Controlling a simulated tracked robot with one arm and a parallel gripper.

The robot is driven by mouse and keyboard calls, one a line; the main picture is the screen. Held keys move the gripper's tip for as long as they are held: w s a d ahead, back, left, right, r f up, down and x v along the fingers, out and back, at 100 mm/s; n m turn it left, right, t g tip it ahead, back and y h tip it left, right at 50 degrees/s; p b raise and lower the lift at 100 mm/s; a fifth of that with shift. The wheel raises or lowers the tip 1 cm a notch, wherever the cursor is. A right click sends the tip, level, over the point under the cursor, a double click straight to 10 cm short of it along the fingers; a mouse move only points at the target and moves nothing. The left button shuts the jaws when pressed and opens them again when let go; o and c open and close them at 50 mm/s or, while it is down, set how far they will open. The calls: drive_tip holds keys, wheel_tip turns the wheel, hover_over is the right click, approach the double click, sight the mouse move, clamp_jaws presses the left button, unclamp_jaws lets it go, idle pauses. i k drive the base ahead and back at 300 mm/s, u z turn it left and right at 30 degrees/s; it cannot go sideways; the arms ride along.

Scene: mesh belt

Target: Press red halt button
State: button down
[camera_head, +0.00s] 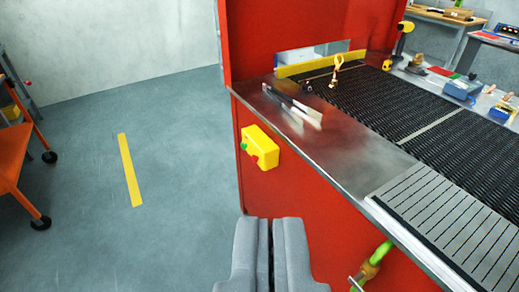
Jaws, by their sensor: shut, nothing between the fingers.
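A yellow control box (261,145) is fixed to the red side panel of the belt machine, below its metal edge. A red button (255,159) shows on the front of the box, with a green button (244,146) to its left. My gripper (264,222) is at the bottom centre, shut and empty, with its two grey fingers side by side. The fingertips appear below the box in the picture, apart from it. The red button is small and partly seen from the side.
The black mesh belt (398,107) and a metal ledge (352,150) lie above and right of the box. A green and yellow fitting (372,262) sticks out at lower right. An orange cart (12,145) stands at left. The floor between is clear.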

sight(255, 158)
drive_tip(key=z, duration=0.3)
drive_tip(key=i, duration=1.25)
drive_tip(key=z, duration=0.3)
